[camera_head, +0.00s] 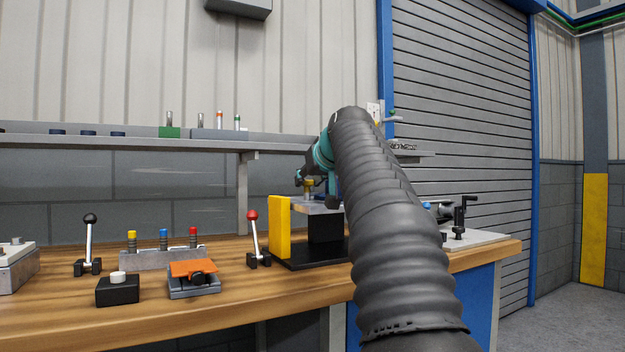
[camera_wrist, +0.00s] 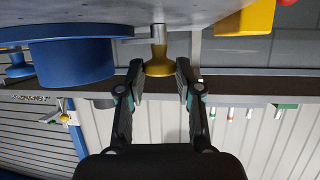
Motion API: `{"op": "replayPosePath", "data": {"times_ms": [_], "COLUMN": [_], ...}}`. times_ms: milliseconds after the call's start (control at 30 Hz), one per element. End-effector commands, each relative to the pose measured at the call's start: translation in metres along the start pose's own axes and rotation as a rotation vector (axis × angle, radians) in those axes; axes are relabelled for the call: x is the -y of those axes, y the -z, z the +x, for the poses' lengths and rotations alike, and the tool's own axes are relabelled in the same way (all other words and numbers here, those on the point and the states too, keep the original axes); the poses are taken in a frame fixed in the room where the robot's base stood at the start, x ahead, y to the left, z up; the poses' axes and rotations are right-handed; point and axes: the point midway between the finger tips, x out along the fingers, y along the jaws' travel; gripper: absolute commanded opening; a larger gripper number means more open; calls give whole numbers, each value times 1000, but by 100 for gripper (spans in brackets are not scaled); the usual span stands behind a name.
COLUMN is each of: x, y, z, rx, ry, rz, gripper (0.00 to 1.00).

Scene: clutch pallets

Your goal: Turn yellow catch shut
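The yellow catch (camera_wrist: 158,65) is a flared yellow knob on a short metal stem in the wrist view, where the scene appears upside down. The stem joins a grey plate (camera_wrist: 190,12). My gripper (camera_wrist: 160,78) is open, with one dark finger on either side of the knob and small gaps visible. Whether the fingers reach the knob's depth is hard to tell. In the head view the yellow catch (camera_head: 308,186) is small above the plate (camera_head: 317,208), by my gripper (camera_head: 303,180). My arm hides much of that area.
A blue cylinder (camera_wrist: 72,62) sits beside the catch in the wrist view. A yellow upright block (camera_head: 280,227) stands on the black base left of the plate. A red-balled lever (camera_head: 253,230) is nearby. An orange-topped device (camera_head: 194,270) and pegged rack (camera_head: 150,259) stand farther left.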

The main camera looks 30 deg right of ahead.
Motion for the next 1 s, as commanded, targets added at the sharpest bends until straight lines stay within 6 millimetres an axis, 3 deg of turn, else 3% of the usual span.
{"op": "replayPosePath", "data": {"times_ms": [1000], "x": [6], "y": [-1], "z": [2], "rx": [3], "ry": [-251], "rz": [106], "gripper": [0]}}
